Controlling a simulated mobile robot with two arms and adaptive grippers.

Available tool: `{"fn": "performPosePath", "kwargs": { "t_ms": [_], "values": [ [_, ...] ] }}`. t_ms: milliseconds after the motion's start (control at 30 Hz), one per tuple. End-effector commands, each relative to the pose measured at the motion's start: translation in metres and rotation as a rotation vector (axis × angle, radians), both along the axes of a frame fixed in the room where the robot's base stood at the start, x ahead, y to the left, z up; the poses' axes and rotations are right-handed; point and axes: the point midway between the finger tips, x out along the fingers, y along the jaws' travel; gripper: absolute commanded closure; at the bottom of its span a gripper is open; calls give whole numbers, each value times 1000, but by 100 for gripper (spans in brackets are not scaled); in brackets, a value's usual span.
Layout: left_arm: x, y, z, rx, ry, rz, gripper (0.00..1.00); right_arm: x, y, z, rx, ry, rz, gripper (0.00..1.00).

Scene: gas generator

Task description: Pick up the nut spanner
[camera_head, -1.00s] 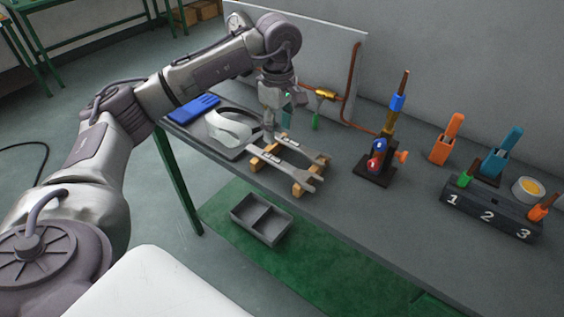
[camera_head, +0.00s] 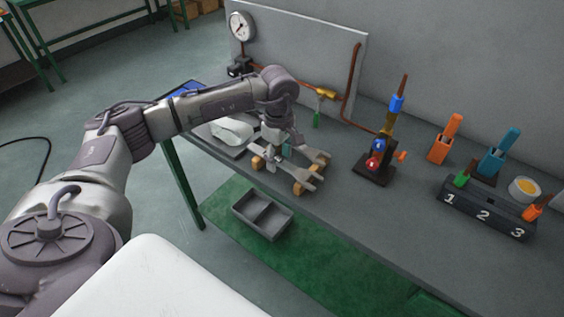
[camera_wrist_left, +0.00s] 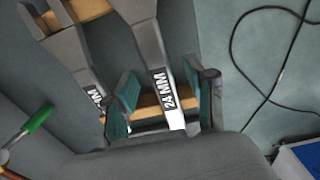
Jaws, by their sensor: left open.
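Two grey open-ended spanners lie side by side on wooden rests on the bench. The spanner marked 24 MM (camera_wrist_left: 150,50) runs between the fingers of my left gripper (camera_wrist_left: 162,80) in the left wrist view. The second spanner (camera_wrist_left: 68,45) lies left of it, outside the fingers, its size mark partly hidden. In the head view my left gripper (camera_head: 275,148) points down over the handle end of the spanners (camera_head: 308,176). It is open, with fingers on either side of the 24 MM handle; I cannot tell whether they touch it. My right gripper is not in view.
Wooden rests (camera_head: 300,189) support the spanners. A white visor (camera_head: 230,129) lies to their left. A burner stand (camera_head: 376,171) and numbered block (camera_head: 486,214) stand right. A pipe panel with a gauge (camera_head: 242,27) stands behind. A grey tray (camera_head: 262,215) is below the bench.

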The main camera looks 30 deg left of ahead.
Motion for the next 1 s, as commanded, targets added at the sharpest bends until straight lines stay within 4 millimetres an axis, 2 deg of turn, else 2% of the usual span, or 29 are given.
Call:
{"fn": "performPosePath", "kwargs": {
  "t_ms": [33,300,367,767,867,1000],
  "values": [
    [0,0,0,0,0,0,48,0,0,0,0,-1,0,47],
    [0,0,1,0,0,0,93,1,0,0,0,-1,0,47],
    [0,0,1,0,0,0,100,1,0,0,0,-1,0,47],
    [1,0,4,0,-2,0,100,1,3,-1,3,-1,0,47],
    [1,0,11,0,-5,0,100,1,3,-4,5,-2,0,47],
    [2,0,31,-1,-7,-1,100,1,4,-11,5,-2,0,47]
  ]
}}
